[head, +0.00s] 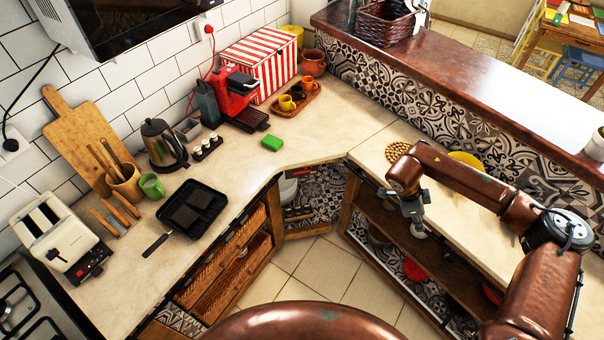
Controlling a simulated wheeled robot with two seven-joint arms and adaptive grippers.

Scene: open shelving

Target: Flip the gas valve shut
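A small red piece (302,171) shows under the corner counter, above a whitish rounded object (288,190); both are partly hidden by the counter edge, and I cannot tell whether the red piece is a valve handle. My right gripper (415,223) points down in front of the right counter's open shelves, well to the right of the red piece. Its fingers are small and I cannot tell whether they are open or shut. My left gripper is not in view.
The right counter (372,139) and its wooden shelf (393,222) are close to my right gripper. A red bowl (414,268) sits lower in the shelves. Wicker drawers (222,272) line the left unit. The tiled floor (320,268) between the units is clear.

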